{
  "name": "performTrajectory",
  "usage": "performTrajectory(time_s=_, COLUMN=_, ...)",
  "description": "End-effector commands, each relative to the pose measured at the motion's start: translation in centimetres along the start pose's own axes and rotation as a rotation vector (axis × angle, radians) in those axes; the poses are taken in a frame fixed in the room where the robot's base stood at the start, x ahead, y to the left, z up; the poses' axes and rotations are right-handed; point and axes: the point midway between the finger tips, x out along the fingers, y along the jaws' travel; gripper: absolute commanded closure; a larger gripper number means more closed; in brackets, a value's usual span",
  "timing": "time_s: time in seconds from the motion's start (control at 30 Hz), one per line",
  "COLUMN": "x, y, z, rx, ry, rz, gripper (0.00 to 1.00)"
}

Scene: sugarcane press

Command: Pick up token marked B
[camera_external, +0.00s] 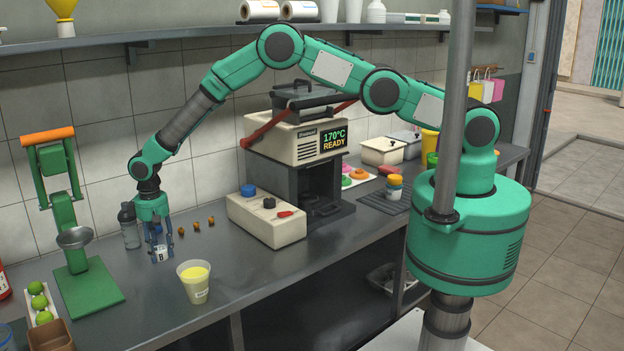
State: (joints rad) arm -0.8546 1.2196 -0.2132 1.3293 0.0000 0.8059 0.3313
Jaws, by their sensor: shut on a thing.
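My gripper (161,258) points straight down at the left part of the grey counter. Its blue fingers are shut on a small white token (162,252) with a dark mark that looks like a B, though it is too small to read surely. The fingers hide the token's sides. The fingertips are at or just above the counter; I cannot tell whether the token touches it.
A cup of yellow juice (194,281) stands just in front-right of my gripper. A grey bottle (129,226) is close behind-left. Small brown pieces (196,226) lie to the right. A green press (73,235) stands left, a beige control box (265,218) right.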

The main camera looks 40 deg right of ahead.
Motion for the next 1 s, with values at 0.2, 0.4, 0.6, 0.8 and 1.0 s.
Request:
performTrajectory(time_s=0.2, x=-0.1, y=0.0, z=0.0, rx=0.000, ry=0.000, rz=0.000, gripper=0.85)
performTrajectory(time_s=0.4, x=-0.6, y=0.0, z=-0.1, rx=0.000, ry=0.001, rz=0.000, gripper=0.85)
performTrajectory(time_s=0.6, x=-1.9, y=0.0, z=-0.1, rx=0.000, ry=0.001, rz=0.000, gripper=0.85)
performTrajectory(time_s=0.8, x=-3.7, y=0.2, z=0.6, rx=0.000, ry=-0.002, rz=0.001, gripper=0.85)
performTrajectory(time_s=1.0, x=-4.0, y=1.0, z=3.1, rx=0.000, ry=0.000, rz=0.000, gripper=0.85)
